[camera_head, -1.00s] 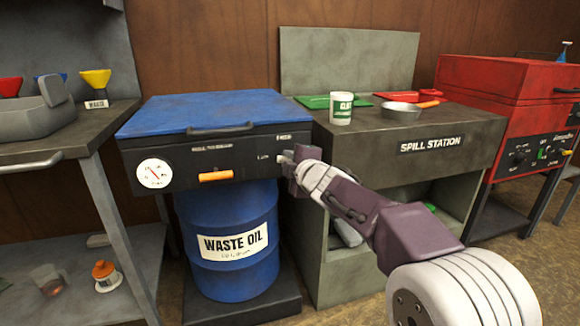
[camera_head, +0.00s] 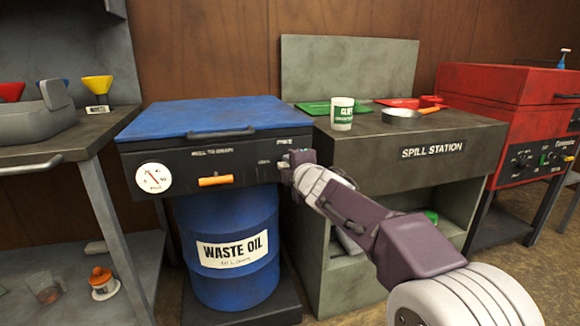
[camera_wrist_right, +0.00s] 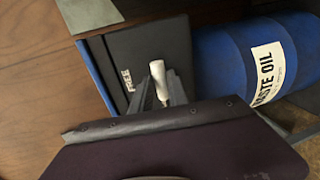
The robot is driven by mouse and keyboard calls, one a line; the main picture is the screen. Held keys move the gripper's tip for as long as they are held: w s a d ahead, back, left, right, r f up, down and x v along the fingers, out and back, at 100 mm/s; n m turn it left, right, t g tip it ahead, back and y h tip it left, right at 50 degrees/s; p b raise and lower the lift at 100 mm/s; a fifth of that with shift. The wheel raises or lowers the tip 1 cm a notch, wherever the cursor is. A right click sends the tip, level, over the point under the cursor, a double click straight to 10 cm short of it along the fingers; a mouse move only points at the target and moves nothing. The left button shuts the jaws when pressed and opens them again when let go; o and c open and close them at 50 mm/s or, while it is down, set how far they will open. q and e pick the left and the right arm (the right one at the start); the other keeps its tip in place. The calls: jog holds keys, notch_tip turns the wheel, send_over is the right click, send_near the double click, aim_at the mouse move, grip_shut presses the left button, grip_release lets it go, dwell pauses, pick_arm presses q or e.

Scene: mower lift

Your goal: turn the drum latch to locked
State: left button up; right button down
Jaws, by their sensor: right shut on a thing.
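The drum latch (camera_wrist_right: 159,78) is a small pale handle on the black front panel, at the panel's right end. My right gripper (camera_wrist_right: 163,92) is shut on it in the right wrist view. In the head view the right gripper (camera_head: 287,164) covers most of the latch, and the small labels beside it are too blurred to read surely. The blue waste oil drum (camera_head: 233,210) stands below the panel, under a blue lid (camera_head: 210,116). My left gripper is not in view.
An orange handle (camera_head: 216,181) and a round gauge (camera_head: 153,177) sit on the panel left of the latch. The spill station (camera_head: 430,152) stands close on the right, with a white-green cup (camera_head: 342,114) and a pan (camera_head: 400,115) on top. A grey workbench (camera_head: 60,144) is at left.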

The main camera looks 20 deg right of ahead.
jog(key=c, duration=1.3)
grip_release()
jog(key=s+r+p, duration=0.1)
jog(key=s, duration=0.8)
jog(key=shift+d+r+p, duration=0.15)
jog(key=shift+r+p, duration=0.2)
